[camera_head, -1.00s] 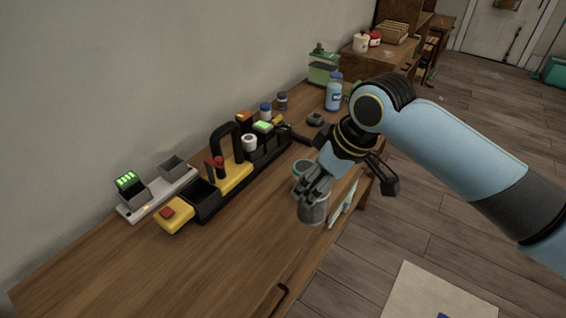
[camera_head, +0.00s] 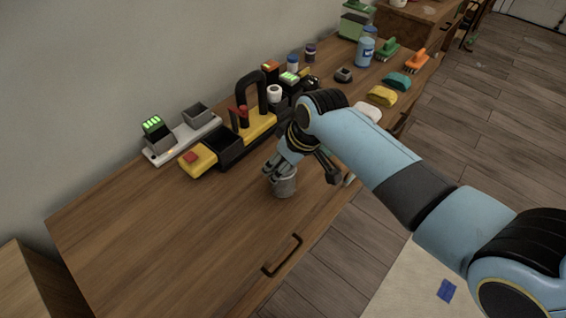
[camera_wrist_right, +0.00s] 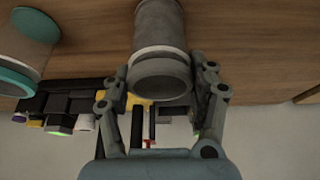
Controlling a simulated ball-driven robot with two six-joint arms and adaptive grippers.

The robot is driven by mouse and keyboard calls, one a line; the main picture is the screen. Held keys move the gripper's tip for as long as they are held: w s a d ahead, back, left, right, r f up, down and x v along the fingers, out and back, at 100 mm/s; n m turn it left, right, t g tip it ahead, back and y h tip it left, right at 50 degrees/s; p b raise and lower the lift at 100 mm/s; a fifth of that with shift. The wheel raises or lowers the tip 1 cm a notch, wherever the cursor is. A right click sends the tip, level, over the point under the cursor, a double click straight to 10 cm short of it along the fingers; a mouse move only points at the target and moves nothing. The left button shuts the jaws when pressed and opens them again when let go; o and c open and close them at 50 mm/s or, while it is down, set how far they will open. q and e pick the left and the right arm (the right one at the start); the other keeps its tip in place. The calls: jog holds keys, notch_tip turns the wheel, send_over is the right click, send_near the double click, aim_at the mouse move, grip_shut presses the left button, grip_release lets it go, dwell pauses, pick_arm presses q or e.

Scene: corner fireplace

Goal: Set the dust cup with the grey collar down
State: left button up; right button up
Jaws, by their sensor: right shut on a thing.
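The dust cup with the grey collar (camera_head: 285,185) is a grey cylinder at the middle of the wooden table, towards its front edge. My right gripper (camera_head: 279,172) is shut on it from above. In the right wrist view the cup (camera_wrist_right: 161,45) stands between the two fingers of the gripper (camera_wrist_right: 163,78), its pale collar band showing. I cannot tell whether its base touches the table. Another dust cup, with a teal collar (camera_wrist_right: 22,80), shows at the left of the right wrist view. My left gripper is out of view.
A yellow and black tool caddy (camera_head: 228,150) and a grey charger tray (camera_head: 183,139) stand along the wall. A blue bottle (camera_head: 365,50), brushes and a yellow sponge (camera_head: 382,96) lie farther back. The wooden table (camera_head: 190,230) is bare on the near left.

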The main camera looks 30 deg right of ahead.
jog(key=shift+f, duration=0.25)
jog(key=shift+f, duration=0.2)
jog(key=o, duration=1.2)
